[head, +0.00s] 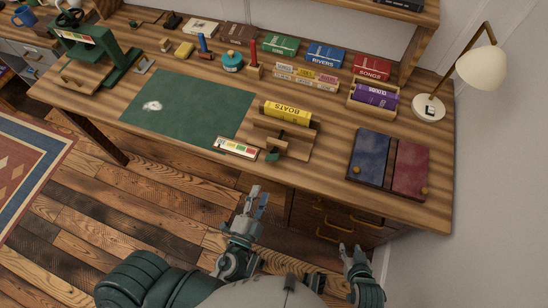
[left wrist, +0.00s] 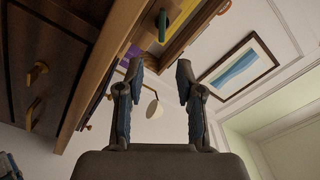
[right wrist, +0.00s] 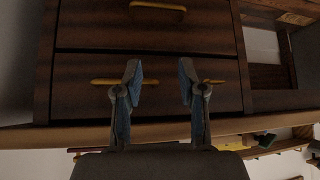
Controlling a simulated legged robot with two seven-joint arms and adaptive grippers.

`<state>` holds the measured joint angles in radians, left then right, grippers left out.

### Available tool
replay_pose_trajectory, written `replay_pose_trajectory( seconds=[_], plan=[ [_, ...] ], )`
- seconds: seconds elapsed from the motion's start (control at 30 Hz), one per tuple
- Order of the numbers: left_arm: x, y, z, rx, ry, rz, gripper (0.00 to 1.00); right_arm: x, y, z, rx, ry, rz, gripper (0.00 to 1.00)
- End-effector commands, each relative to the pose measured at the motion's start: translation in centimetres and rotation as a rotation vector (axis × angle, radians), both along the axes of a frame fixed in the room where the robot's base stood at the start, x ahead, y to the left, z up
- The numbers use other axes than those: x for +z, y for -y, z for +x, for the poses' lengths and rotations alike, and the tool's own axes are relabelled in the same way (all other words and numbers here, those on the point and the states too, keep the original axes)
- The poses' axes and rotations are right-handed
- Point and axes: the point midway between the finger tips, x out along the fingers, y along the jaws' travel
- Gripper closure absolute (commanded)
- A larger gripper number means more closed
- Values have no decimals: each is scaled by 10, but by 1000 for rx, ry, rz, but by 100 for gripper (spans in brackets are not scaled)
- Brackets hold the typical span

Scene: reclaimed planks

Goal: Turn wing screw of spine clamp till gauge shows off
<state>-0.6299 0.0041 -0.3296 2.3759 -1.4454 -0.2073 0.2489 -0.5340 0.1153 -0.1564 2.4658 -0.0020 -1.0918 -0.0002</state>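The wooden spine clamp (head: 292,139) stands at the front edge of the bench with the yellow BOATS book (head: 287,112) in it. Its green wing screw (head: 273,155) faces the front. A green part, likely this wing screw (left wrist: 162,24), shows beyond the fingertips in the left wrist view. The gauge (head: 237,148), a pale strip with coloured bands, lies left of the screw; its reading is too small to tell. My left gripper (head: 257,200) is open and empty, below the bench edge and short of the screw. My right gripper (head: 353,253) is open and empty, facing the drawers.
A green mat (head: 188,106) lies left of the clamp, and blue and red book covers (head: 390,165) lie right. Several books and tools line the back. A lamp (head: 470,75) stands at the right. Drawers (right wrist: 150,75) with brass handles are below the bench.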

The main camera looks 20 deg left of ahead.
Motion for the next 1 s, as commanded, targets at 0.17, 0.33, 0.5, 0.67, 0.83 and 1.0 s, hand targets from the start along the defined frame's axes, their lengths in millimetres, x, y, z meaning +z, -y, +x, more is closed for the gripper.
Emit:
replay_pose_trajectory(
  seconds=[0.17, 0.33, 0.5, 0.67, 0.83, 1.0],
  plan=[
    [4, -1, 18, 1, 4, 1, 64, -7, 13, -38, -10, -203, -50, 60],
    [5, 2, 40, -1, 6, 4, 64, -14, 27, -77, -22, -395, -92, 60],
    [5, 3, 73, 0, 7, 4, 64, -37, 31, -91, -24, -492, -112, 60],
    [3, 4, 105, 0, 4, 3, 64, -64, 29, -86, -22, -495, -112, 60],
    [1, 4, 128, 1, 0, 2, 64, -78, 29, -85, -21, -495, -111, 60],
    [0, 4, 136, 2, -1, 2, 64, -83, 28, -85, -20, -496, -112, 60]
  ],
)
